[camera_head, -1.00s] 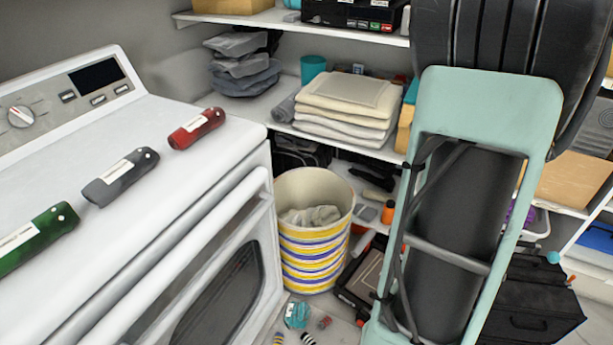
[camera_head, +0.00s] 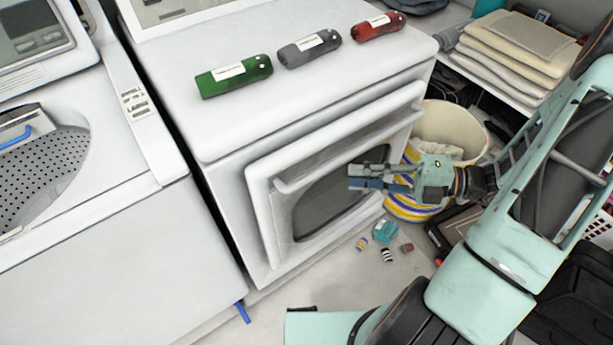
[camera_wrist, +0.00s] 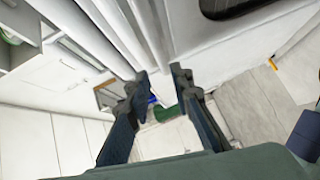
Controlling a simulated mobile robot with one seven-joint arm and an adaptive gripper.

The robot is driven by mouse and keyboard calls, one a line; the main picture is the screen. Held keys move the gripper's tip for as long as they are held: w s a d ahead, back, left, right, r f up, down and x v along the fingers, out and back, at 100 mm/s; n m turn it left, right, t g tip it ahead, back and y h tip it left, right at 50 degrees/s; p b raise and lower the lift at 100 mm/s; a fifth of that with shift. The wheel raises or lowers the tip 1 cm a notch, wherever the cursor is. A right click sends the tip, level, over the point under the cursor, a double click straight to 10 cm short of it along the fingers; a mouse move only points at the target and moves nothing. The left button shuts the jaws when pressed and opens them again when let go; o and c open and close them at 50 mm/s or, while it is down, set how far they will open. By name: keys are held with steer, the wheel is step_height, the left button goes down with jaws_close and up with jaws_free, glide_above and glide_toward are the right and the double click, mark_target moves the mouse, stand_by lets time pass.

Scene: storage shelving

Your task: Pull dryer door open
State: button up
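The white dryer (camera_head: 320,65) stands in the middle of the head view. Its door (camera_head: 262,200) has a dark window (camera_head: 330,200) and a raised bar-like edge (camera_head: 350,145) along its upper part. The door stands out a little from the dryer front; I cannot tell if it is unlatched. My gripper (camera_head: 352,176) is in front of the door, over the window and below the bar. Its two fingers are apart with nothing held. The open fingers also show in the wrist view (camera_wrist: 162,85), near the white bars and dark window (camera_wrist: 228,5). Contact is unclear.
A washer (camera_head: 80,230) stands left of the dryer. Green (camera_head: 233,75), grey (camera_head: 310,48) and red (camera_head: 378,25) bottles lie on the dryer top. A striped basket (camera_head: 410,207) is behind my gripper. Small items (camera_head: 385,232) lie on the floor before the dryer.

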mark_target(314, 173)
steer(key=b+x, duration=0.1)
steer(key=x, duration=0.9)
steer(key=shift+w+a+f, duration=0.1)
steer(key=shift+a, duration=0.1)
jaws_close()
